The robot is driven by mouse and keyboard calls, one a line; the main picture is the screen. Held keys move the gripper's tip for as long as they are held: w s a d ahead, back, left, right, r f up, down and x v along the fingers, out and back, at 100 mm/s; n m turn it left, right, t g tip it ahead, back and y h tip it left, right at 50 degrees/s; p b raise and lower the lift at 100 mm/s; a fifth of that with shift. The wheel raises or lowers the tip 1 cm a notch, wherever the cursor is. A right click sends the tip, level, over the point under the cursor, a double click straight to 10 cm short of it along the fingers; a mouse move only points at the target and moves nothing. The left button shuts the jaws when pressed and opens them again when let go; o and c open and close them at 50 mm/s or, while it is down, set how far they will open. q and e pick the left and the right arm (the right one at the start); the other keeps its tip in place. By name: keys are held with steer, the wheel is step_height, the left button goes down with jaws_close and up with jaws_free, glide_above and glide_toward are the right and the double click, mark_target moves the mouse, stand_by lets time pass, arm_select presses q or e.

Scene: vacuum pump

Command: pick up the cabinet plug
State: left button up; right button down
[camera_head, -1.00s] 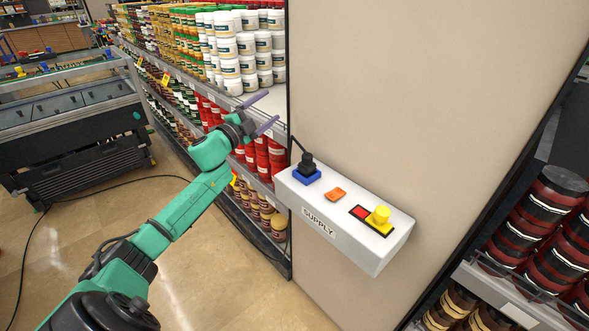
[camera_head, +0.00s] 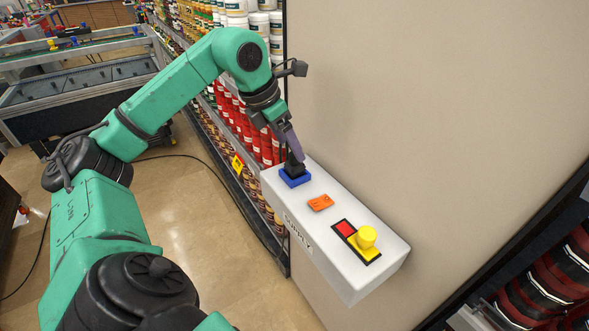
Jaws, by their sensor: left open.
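The black cabinet plug (camera_head: 293,168) stands upright in the blue socket (camera_head: 296,180) at the far left end of the white supply box (camera_head: 335,262). My left gripper (camera_head: 293,150) points down directly above the plug, its purple fingers at the plug's top and partly hiding it. The left gripper is open; I cannot tell whether its fingers touch the plug. My right gripper is not in view.
A beige panel (camera_head: 440,110) rises behind. Shelves of red jars (camera_head: 246,133) stand left. A dark cable (camera_head: 190,158) crosses the floor.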

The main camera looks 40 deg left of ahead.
mark_target(295, 166)
arm_select(q)
steer(key=x, duration=0.5)
steer(key=shift+w+a+f, duration=0.15)
steer(key=shift+w+f, duration=0.1)
steer(key=shift+f, duration=0.05)
jaws_close()
steer(key=shift+r, duration=0.1)
